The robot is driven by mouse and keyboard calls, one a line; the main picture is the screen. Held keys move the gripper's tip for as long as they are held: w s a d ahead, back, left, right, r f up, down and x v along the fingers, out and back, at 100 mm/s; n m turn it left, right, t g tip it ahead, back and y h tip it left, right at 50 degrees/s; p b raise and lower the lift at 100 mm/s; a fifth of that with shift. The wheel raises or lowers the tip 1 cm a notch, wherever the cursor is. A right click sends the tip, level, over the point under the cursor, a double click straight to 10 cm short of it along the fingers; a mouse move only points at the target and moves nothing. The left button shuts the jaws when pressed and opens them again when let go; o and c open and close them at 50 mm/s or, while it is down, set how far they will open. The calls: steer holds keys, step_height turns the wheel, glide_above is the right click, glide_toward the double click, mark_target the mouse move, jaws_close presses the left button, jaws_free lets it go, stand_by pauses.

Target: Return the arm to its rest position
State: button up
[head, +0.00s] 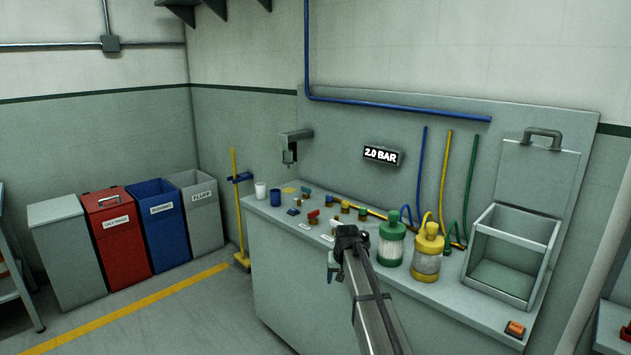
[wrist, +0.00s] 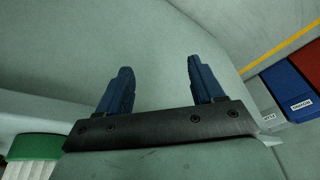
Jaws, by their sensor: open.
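My gripper (wrist: 160,82) shows in the wrist view with its two blue fingers spread apart and nothing between them. In the head view my gripper (head: 332,268) hangs off the end of my arm, in front of the counter's front edge. The arm reaches up from the bottom of the picture and covers part of the counter. Behind the gripper in the wrist view is a plain pale green surface.
The counter (head: 280,222) carries valves, cups, a green-capped jar (head: 391,240), a yellow-capped jar (head: 427,255) and an open-lidded box (head: 510,260). Several bins, one of them red (head: 112,235), stand at the left wall. The floor (head: 200,315) left of the counter is clear.

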steer(key=s+d+f+g, duration=0.3)
steer(key=s+f, duration=1.1)
steer(key=f, duration=0.2)
steer(key=s+d+f+g, duration=0.2)
steer(key=s+d+f, duration=0.1)
steer(key=s+f, duration=1.25)
steer(key=s+f+g, duration=0.1)
steer(key=s+f, duration=0.2)
steer(key=s, duration=0.8)
steer(key=s+d+f+g, duration=0.1)
steer(key=s+f, duration=0.3)
steer(key=s, duration=0.8)
steer(key=s+d+f+g, duration=0.1)
steer(key=s+f+g, duration=0.2)
steer(key=s, duration=0.9)
steer(key=shift+d+f, duration=0.25)
steer(key=shift+f, duration=0.1)
